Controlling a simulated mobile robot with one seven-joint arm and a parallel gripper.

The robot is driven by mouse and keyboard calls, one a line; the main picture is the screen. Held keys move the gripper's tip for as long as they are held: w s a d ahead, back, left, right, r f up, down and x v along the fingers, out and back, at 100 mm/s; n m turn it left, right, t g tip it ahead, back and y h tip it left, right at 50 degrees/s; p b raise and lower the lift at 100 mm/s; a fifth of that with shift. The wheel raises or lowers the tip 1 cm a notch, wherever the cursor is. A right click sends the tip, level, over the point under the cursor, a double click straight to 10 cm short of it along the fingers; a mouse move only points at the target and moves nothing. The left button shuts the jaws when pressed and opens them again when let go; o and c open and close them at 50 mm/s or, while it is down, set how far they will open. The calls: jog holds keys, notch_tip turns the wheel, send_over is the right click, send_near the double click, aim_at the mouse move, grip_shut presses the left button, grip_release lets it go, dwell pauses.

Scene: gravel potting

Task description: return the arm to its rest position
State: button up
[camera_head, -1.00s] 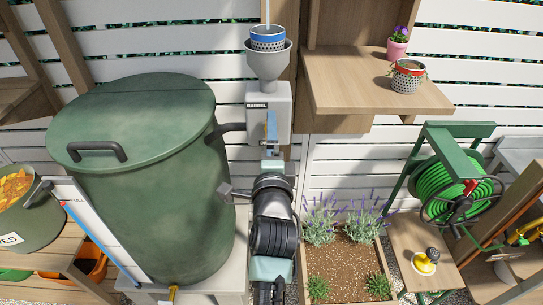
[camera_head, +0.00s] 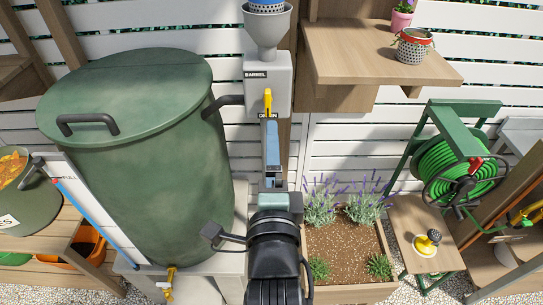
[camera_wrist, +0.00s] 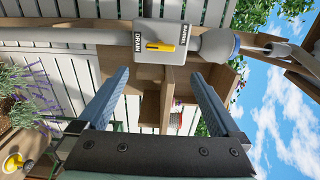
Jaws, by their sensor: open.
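My gripper (camera_head: 271,140) is in front of the lower part of the grey diverter box (camera_head: 282,82), seen nearly edge-on in the head view. In the wrist view my gripper (camera_wrist: 159,75) shows two blue fingers spread wide with nothing between them. Beyond them is the box with its yellow lever (camera_wrist: 160,47) and the words BARREL and DRAIN. In the head view the yellow lever (camera_head: 267,102) stands upright, its lower end at the DRAIN label. My arm stretches up from the bottom middle of the picture.
A green barrel (camera_head: 135,170) stands close to the left of my arm. A wooden shelf (camera_head: 365,55) with a pot (camera_head: 413,48) is at upper right. A lavender planter (camera_head: 345,255) and a green hose reel (camera_head: 455,165) are at right.

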dwell(0.4)
jog(key=s+r+n+t, duration=0.3)
jog(key=r+n, duration=0.3)
jog(key=r, duration=0.6)
jog(key=s+r+n+t, duration=0.3)
jog(key=r+n, duration=0.3)
jog(key=r, duration=0.7)
jog(key=s+r+n+t, duration=0.3)
jog(key=s+r+n, duration=0.2)
jog(key=r, duration=0.8)
jog(key=shift+a+r+n, duration=0.2)
jog(key=shift+a+n, duration=0.1)
jog(key=shift+n, duration=0.3)
